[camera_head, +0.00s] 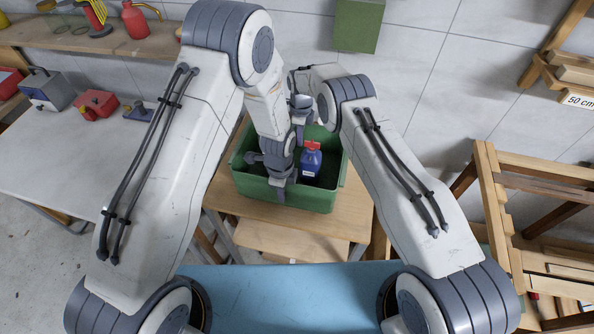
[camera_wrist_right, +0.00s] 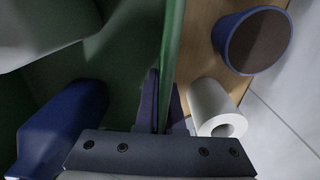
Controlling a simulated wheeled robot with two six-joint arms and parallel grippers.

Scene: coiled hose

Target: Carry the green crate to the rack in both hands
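The green crate (camera_head: 318,200) stands on a small wooden table (camera_head: 352,215) in the head view. A blue bottle with a red cap (camera_head: 311,165) is inside it. My left gripper (camera_head: 281,192) points down at the crate's near wall, one finger outside it; my arm hides how far it is closed.
Beyond the far wall, a white paper roll (camera_wrist_right: 215,108) and a blue cup-like thing (camera_wrist_right: 257,40) are on the wood. Wooden slatted frames (camera_head: 487,185) stand at right. A grey bench (camera_head: 60,160) with tools is at left. A blue surface (camera_head: 290,300) lies in front.

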